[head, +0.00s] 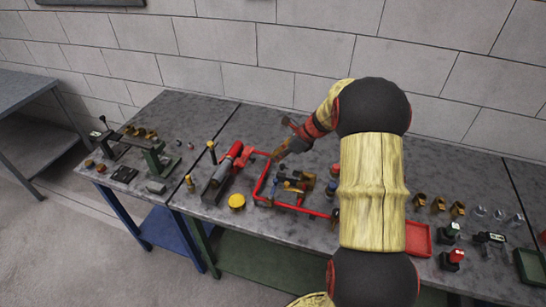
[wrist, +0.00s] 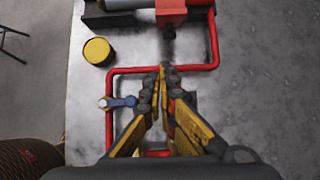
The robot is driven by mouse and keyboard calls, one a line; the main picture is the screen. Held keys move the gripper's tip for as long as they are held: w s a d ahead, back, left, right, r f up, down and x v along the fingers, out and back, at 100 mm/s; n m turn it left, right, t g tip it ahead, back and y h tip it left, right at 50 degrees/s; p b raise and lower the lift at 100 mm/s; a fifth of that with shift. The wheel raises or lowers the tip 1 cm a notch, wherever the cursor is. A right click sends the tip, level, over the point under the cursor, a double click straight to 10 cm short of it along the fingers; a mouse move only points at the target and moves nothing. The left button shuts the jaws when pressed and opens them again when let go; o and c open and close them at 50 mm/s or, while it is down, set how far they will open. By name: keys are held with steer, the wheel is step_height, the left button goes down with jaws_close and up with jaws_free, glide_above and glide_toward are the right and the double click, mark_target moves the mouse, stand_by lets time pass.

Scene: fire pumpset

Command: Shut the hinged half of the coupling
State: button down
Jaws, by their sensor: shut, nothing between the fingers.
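My gripper (wrist: 163,70) is shut and empty in the wrist view, its yellow and dark fingers meeting over the red pipe (wrist: 135,70). In the head view my gripper (head: 286,151) hangs above the back part of the red pipe loop (head: 262,180). I cannot clearly pick out the coupling or its hinged half; my fingers cover part of the pipe and what is below. A blue-handled fitting (wrist: 122,101) sits at the left run of the pipe. A red block (wrist: 171,13) with a dark stub below it lies beyond my fingertips.
A yellow disc (wrist: 98,51) lies left of the pipe; it shows in the head view (head: 237,201) too. Several brass fittings (head: 438,204) and a red tray (head: 418,238) are at right. The wall is behind.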

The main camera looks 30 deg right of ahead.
steer(key=b+x, duration=0.1)
steer(key=x, duration=0.6)
steer(key=shift+f, duration=0.1)
steer(key=w+a, duration=0.1)
steer(key=w+a+r+b, duration=0.1)
steer(key=w, duration=0.1)
steer(key=shift+w+a+r, duration=0.1)
steer(key=shift+a+r, duration=0.1)
steer(key=shift+a, duration=0.05)
steer(key=shift+r+p, duration=0.2)
steer(key=shift+p, duration=0.35)
steer(key=shift+w+a+r+p, duration=0.1)
steer(key=shift+r+p, duration=0.05)
steer(key=shift+p, duration=0.6)
steer(key=shift+w+a+r+g+h+p, duration=0.15)
steer(key=shift+g+h+p, duration=0.25)
steer(key=shift+p, duration=1)
